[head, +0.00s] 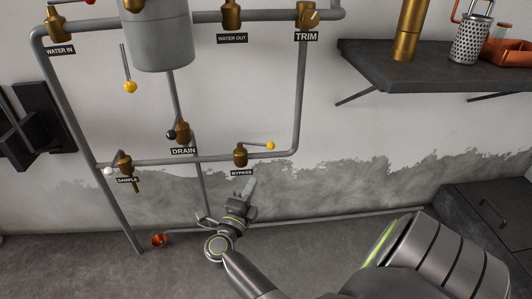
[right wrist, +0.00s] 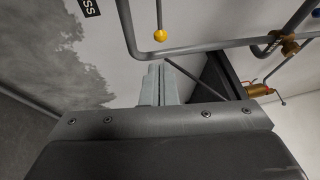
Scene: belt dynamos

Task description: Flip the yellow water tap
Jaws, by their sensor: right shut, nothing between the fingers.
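The bypass tap is a brass valve (head: 240,155) on the lower pipe, above its BYPASS label (head: 242,173). Its lever points right, level or slightly raised, and ends in a yellow ball (head: 270,146). That ball also shows at the top of the right wrist view (right wrist: 160,35). Another yellow ball (head: 130,87) ends a lever hanging left of the grey tank. My right gripper (head: 250,185) is shut and empty, pointing up below the bypass tap, left of its ball in the head picture. Its fingers show together in the wrist view (right wrist: 158,85), apart from the ball. My left gripper is not in view.
Grey pipes (head: 299,100) frame the wall around the tank (head: 160,35). The drain valve (head: 182,132) and sample valve (head: 124,163) are left of the bypass. A dark shelf (head: 440,70) juts out at upper right.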

